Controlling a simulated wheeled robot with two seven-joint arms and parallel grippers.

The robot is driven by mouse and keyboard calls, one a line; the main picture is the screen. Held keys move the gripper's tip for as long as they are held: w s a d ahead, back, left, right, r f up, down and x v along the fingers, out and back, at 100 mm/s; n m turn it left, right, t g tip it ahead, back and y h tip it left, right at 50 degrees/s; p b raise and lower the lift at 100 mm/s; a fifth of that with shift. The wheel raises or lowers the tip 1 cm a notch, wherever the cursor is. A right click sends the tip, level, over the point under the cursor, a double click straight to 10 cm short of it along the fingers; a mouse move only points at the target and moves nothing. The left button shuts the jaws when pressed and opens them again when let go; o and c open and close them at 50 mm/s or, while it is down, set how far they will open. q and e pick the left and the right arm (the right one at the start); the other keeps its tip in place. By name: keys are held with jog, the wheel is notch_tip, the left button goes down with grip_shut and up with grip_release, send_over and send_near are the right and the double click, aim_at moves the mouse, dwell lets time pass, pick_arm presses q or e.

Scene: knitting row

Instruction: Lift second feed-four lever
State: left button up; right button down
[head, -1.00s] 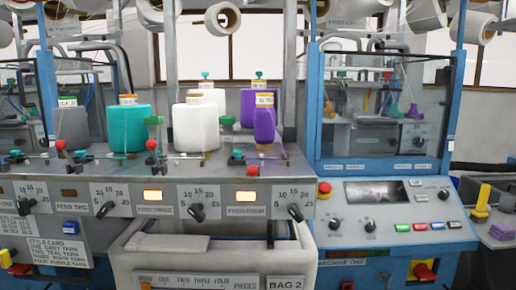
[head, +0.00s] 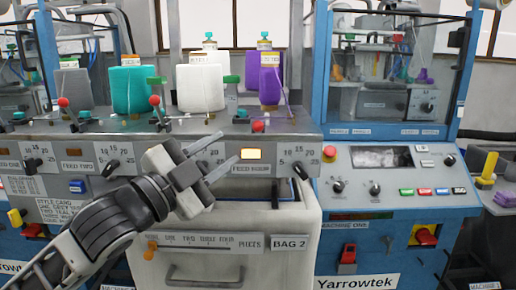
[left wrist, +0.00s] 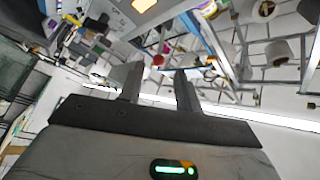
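The feed-four lever has a red ball knob (head: 258,126) and sits low at the front edge of the grey shelf, above the lit amber FEED FOUR lamp (head: 251,154). A purple yarn cone (head: 269,88) stands behind it. My left gripper (head: 226,149) is open and empty, in front of the panel, left of and slightly below the knob, apart from it. In the left wrist view its two fingers (left wrist: 159,78) are spread with nothing gripped. A small reddish spot shows between them; I cannot tell whether it is the knob. My right gripper is out of view.
Other red-knobbed levers (head: 155,100) (head: 63,102) stand higher along the shelf to the left. White (head: 199,87) and teal (head: 131,90) cones stand behind. Dials line the panel. The white BAG 2 bin (head: 270,262) is below. A blue-framed control console (head: 395,188) is at right.

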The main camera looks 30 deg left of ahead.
aim_at(254, 128)
pick_arm(q)
jog(key=p+x, duration=0.1)
jog(key=x, duration=0.3)
jog(key=p+x, duration=0.2)
jog(key=x, duration=0.3)
jog(key=shift+w+r+p, duration=0.2)
jog(key=shift+r+p, duration=0.05)
jog(key=shift+p, duration=0.05)
jog(key=shift+w+d, duration=0.15)
jog(key=shift+w, duration=0.45)
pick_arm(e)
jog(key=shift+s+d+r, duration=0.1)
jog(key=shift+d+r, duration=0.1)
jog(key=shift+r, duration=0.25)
pick_arm(q)
grip_shut()
